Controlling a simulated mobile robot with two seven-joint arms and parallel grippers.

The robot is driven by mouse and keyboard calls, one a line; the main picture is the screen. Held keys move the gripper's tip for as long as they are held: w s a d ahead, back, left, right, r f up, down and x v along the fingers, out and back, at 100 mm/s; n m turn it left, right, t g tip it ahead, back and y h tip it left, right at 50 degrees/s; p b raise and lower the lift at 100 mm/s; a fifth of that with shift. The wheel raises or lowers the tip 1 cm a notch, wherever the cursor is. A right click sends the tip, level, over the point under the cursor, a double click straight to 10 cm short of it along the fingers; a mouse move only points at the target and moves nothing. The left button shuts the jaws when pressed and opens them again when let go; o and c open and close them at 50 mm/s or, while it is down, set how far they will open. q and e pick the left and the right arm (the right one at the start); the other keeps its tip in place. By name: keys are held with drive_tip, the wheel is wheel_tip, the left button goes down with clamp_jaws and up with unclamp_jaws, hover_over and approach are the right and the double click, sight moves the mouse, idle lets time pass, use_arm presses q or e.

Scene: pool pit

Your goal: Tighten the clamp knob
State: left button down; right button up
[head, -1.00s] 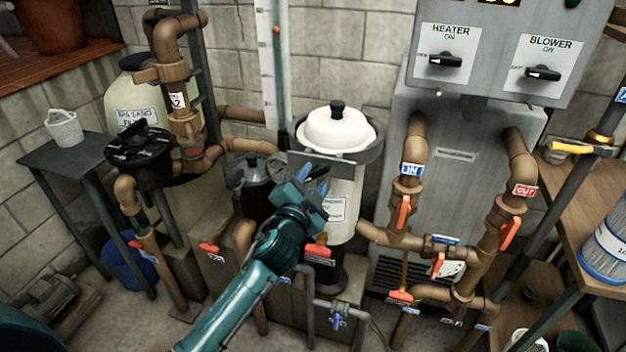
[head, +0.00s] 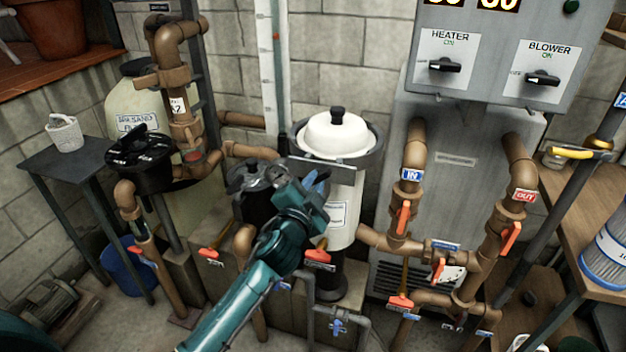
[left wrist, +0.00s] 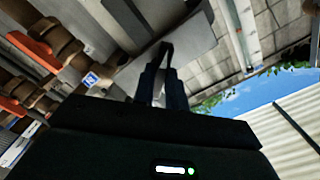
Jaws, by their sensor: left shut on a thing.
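A white canister (head: 335,210) with a domed white lid (head: 337,133) and black top knob stands in the middle of the head view. A grey clamp band (head: 374,150) runs around it under the lid. My left gripper (head: 315,178) is at the front left of the canister, just below the band. In the left wrist view its fingers (left wrist: 163,72) are close together on a small dark piece, seemingly the clamp knob (left wrist: 165,48). The knob is mostly hidden by the fingers in the head view. My right gripper is not in view.
A dark pump pot (head: 255,190) stands left of the canister, close to my left forearm. Brown pipes with orange-handled valves (head: 403,218) stand to the right, before the grey heater cabinet (head: 455,185). A black multiport valve (head: 140,155) is at the left.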

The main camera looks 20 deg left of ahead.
use_arm(q)
drive_tip(key=m+p, duration=0.5)
drive_tip(key=m, duration=2.1)
drive_tip(key=shift+m, duration=0.4)
drive_tip(key=c, duration=1.3)
unclamp_jaws()
